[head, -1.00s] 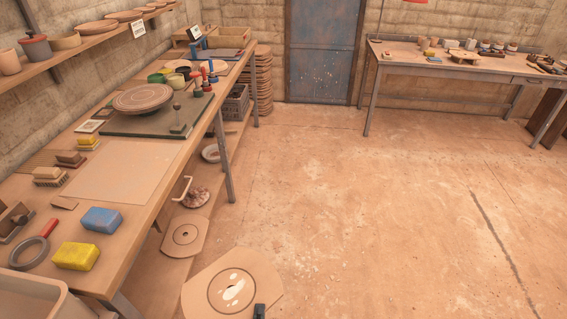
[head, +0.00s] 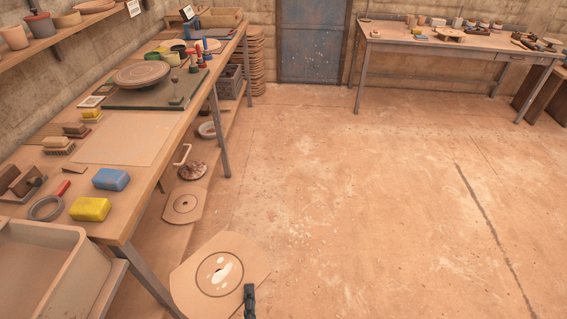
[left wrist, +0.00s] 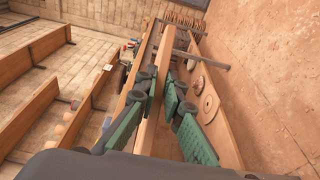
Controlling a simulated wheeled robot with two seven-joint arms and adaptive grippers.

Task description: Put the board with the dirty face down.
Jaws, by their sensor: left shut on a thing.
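The board (head: 246,252) is a tan round-sided plate with straight cut ends and a ring around its middle. White smudges mark the face turned toward my head camera, so the dirty face shows. My left gripper (head: 250,300) is shut on the board's near right edge, and only its dark tip shows in the head view. In the left wrist view its green-padded fingers (left wrist: 157,88) close on a thin tan strip, which seems to be the board seen edge-on. The board is held in front of the bench (head: 141,205). My right gripper is out of view.
A similar clean-looking board (head: 185,196) lies on the lower shelf. On the bench a bare mat (head: 125,138) lies beyond yellow (head: 90,209) and blue (head: 111,179) sponges. A deep tray (head: 60,232) stands at the near left. The floor to the right is clear.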

